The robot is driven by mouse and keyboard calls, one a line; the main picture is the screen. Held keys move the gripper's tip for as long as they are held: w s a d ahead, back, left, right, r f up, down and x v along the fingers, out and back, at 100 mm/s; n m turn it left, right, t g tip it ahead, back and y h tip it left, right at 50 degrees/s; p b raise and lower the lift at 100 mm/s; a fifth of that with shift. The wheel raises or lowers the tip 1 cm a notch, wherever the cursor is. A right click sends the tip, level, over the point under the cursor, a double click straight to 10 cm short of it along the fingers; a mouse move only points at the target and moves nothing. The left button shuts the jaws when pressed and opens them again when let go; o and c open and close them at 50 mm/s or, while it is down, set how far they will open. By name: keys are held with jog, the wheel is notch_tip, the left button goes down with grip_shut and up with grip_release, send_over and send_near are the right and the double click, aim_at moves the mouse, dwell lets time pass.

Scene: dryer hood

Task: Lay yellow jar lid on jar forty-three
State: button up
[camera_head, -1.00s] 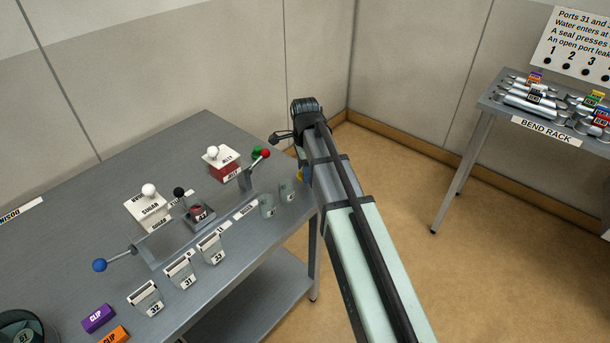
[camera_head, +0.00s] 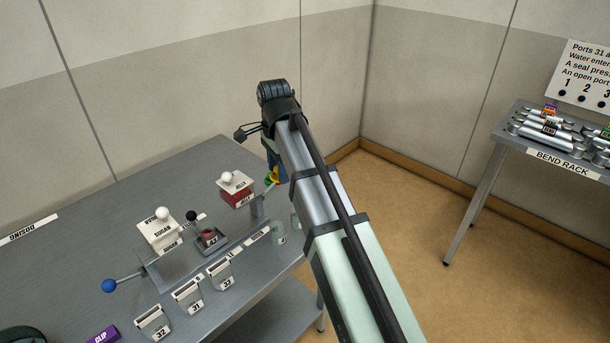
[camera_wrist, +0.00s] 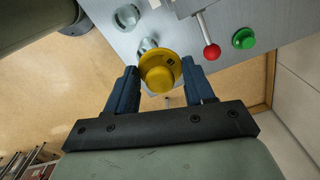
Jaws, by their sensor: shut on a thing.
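The yellow jar lid (camera_wrist: 160,72) is between the blue fingers of my gripper (camera_wrist: 161,82) in the wrist view, with a small dark mark on its edge. In the head view, a bit of the lid (camera_head: 271,181) shows under my gripper (camera_head: 273,170), near the table's far right corner. One glass jar (camera_wrist: 147,46) is partly hidden behind the lid in the wrist view, and another glass jar (camera_wrist: 127,17) stands clear. In the head view one jar (camera_head: 279,233) shows and another (camera_head: 295,219) is mostly behind my arm. I cannot read which is forty-three.
A lever with a red ball (camera_wrist: 211,52) and a green knob (camera_wrist: 244,38) are right of the lid. A red-and-white box (camera_head: 236,190), sugar box (camera_head: 160,232) and labelled holders (camera_head: 188,296) stand on the grey table (camera_head: 95,240). A bend rack (camera_head: 563,160) is apart at right.

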jog(key=s+a+n, duration=0.4)
jog(key=s+a, duration=0.5)
jog(key=a, duration=0.2)
send_near(207, 228)
jog(key=shift+d+f, duration=0.1)
jog(key=shift+d, duration=0.15)
jog(key=shift+a+f, duration=0.3)
jog(key=shift+a, duration=0.05)
jog(key=shift+f, duration=1.85)
jog(key=shift+f, duration=0.5)
jog(key=shift+d+f, duration=0.1)
jog(key=shift+f, duration=0.3)
